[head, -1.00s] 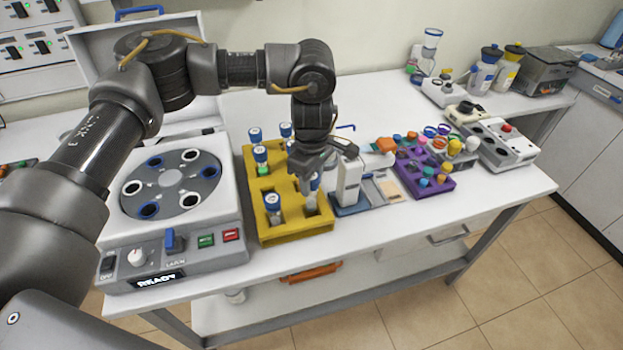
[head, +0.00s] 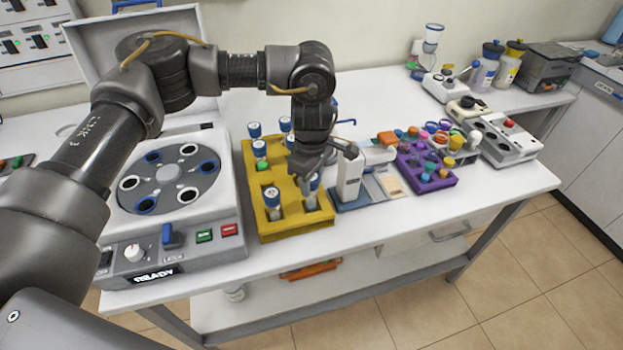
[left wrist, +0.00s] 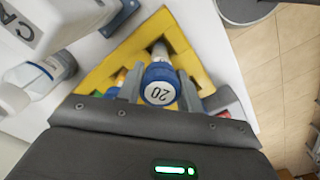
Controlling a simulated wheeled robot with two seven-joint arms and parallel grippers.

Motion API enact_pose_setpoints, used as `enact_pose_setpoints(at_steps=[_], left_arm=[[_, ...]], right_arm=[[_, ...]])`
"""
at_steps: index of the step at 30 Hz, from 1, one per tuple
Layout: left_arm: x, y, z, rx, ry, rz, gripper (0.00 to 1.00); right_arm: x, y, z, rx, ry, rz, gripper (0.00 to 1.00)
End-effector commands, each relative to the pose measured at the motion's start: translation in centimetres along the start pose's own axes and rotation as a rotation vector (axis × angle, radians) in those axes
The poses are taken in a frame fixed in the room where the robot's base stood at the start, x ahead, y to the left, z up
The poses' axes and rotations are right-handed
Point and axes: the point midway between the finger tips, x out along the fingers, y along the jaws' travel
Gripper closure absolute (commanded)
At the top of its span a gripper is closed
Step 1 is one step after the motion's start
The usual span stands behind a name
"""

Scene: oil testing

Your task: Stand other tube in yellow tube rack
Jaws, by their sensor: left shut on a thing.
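The yellow tube rack (head: 290,228) stands on the white bench, right of the centrifuge. My left gripper (head: 314,176) is over its front right corner, shut on a blue-capped tube (head: 311,200). That tube is upright, with its lower part at the front right slot; how deep it sits I cannot tell. In the left wrist view the blue cap marked 20 (left wrist: 159,85) is between the two fingers, with the rack (left wrist: 196,62) beneath. Other blue-capped tubes stand in the rack, one front left (head: 272,201) and several behind. My right gripper is not in view.
A centrifuge (head: 170,225) with an open lid stands close left of the rack. A white device on a blue base (head: 348,180) stands close right. A purple rack (head: 425,180) with colourful caps is farther right. The bench front edge is near the yellow rack.

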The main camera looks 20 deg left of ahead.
Motion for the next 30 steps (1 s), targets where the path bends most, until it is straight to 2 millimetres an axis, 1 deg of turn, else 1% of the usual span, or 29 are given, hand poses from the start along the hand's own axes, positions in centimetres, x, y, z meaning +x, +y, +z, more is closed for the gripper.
enact_pose_setpoints(at_steps=[30], left_arm=[[2.3,0.0,0.0,0.000,0.000,0.000,0.87]], right_arm=[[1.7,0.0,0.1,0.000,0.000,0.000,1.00]])
